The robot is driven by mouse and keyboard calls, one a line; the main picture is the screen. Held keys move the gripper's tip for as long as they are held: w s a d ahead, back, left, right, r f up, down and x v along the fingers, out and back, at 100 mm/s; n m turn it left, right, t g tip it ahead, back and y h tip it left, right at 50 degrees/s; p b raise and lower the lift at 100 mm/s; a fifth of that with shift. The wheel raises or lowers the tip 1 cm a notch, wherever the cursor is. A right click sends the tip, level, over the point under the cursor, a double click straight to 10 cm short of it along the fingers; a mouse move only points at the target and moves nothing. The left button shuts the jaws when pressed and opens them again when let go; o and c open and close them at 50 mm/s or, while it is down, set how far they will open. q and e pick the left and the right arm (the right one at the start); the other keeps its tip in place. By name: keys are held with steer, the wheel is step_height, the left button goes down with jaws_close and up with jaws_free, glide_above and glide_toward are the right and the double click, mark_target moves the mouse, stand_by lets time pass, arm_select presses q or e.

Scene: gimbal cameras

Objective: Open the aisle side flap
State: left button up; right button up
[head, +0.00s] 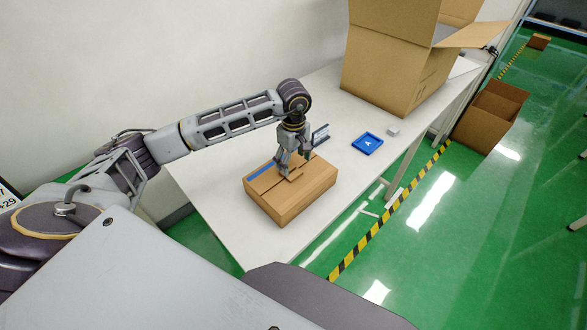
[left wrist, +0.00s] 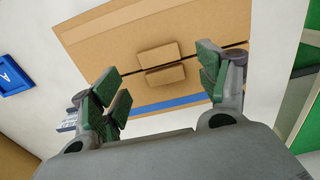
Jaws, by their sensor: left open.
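A low brown carton (head: 305,202) stands on the white table, its top flaps lying flat and meeting at a dark seam. Two small raised tabs sit at the seam's middle. In the left wrist view, the aisle side flap (left wrist: 120,45) is above the seam, with its tab (left wrist: 157,55). The other flap carries a blue strip (left wrist: 165,106) and the second tab (left wrist: 165,75). My left gripper (head: 291,166) points down over the carton's top, hiding part of the tabs in the head view. My right gripper is out of view.
A large open carton (head: 390,65) stands at the table's far end. The wall is left; a green floor aisle is right.

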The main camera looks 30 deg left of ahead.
mark_target(294, 173)
arm_select(q)
steer(key=shift+f+p, duration=0.35)
steer(key=shift+f, duration=2.1)
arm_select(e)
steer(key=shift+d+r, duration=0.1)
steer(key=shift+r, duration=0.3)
arm_select(q)
steer(key=shift+c, duration=0.3)
steer(key=c, duration=1.4)
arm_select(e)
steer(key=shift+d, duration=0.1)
arm_select(q)
steer(key=shift+r, duration=0.1)
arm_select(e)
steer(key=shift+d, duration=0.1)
arm_select(q)
steer(key=shift+r, duration=0.1)
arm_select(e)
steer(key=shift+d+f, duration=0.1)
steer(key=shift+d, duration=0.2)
